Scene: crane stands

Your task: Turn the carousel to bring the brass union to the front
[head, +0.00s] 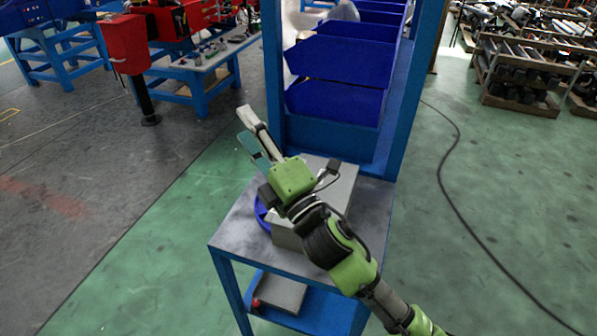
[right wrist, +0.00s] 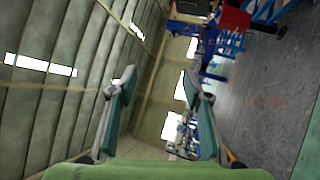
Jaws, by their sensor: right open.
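My right gripper (head: 248,128) is open and empty, raised above the far left part of a small blue-framed table (head: 235,238). In the right wrist view its two teal finger pads (right wrist: 158,82) stand wide apart with nothing between them. A blue curved rim (head: 262,214), perhaps the carousel, shows at the table's left side, beside and partly behind a grey box (head: 340,188). My right arm and the box hide much of it. I cannot make out the brass union in either view. My left gripper is not in view.
Blue bins (head: 335,100) in a blue rack stand behind the table. A grey box (head: 280,291) and a small red item (head: 256,303) are on the lower shelf. A black cable (head: 455,185) crosses the floor at right. The floor left of the table is clear.

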